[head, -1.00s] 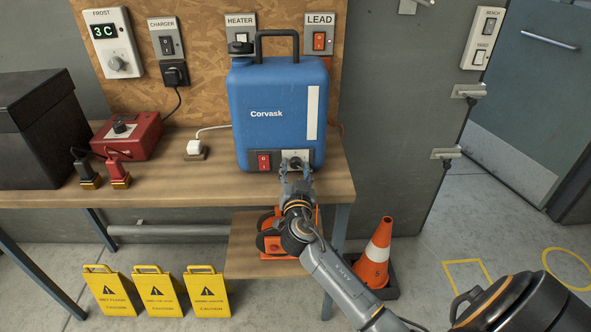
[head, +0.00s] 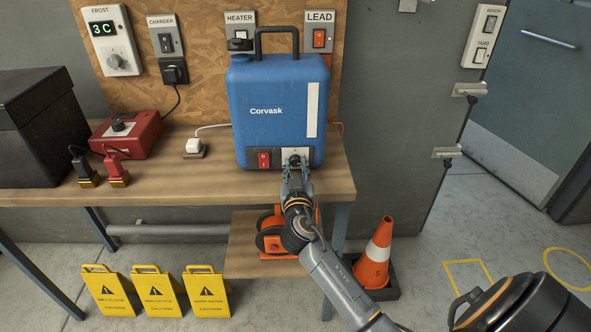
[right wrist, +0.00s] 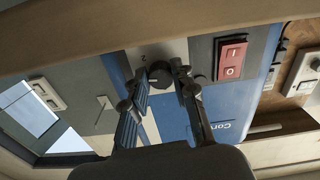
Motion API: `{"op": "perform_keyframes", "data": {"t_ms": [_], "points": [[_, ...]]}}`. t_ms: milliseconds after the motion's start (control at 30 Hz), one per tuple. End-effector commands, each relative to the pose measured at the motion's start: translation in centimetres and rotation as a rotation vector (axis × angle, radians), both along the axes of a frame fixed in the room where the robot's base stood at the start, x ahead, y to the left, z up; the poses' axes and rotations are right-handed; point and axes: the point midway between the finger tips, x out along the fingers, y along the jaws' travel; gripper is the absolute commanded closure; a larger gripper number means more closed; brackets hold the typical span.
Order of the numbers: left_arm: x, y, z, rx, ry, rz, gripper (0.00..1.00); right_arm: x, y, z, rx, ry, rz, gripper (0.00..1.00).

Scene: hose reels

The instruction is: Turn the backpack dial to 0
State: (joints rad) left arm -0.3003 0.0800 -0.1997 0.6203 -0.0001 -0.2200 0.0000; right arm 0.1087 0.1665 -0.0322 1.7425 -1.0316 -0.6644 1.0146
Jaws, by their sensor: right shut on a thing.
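The blue backpack unit (head: 270,115), marked Corvask, stands upright on the wooden bench. Low on its front are a red rocker switch (head: 264,160) and, right of it, a grey plate with a dark round dial (head: 295,160). In the right wrist view the dial (right wrist: 159,74) sits between my fingertips. My right gripper (head: 297,170) is at the dial from the front and shut on it; it also shows in the right wrist view (right wrist: 160,82). My left gripper is not in view.
The bench (head: 200,188) holds a red charger box (head: 127,135) and a dark box (head: 40,125) at left. An orange reel (head: 272,232) sits on the shelf below. A cone (head: 378,255) and yellow signs (head: 207,292) stand on the floor.

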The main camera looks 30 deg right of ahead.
Motion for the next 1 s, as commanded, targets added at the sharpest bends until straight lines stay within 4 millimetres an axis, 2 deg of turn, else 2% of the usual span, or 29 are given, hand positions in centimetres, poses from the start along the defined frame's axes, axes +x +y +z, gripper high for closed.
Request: {"op": "perform_keyframes", "data": {"t_ms": [467, 1000], "points": [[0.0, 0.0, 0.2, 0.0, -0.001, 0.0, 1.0, -0.1, -0.2, 0.1, -0.384, 0.238, -0.001, 1.0], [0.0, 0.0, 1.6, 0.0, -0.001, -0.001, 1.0, -0.1, -0.2, 0.4, -0.823, 0.507, 0.001, 1.0]]}}
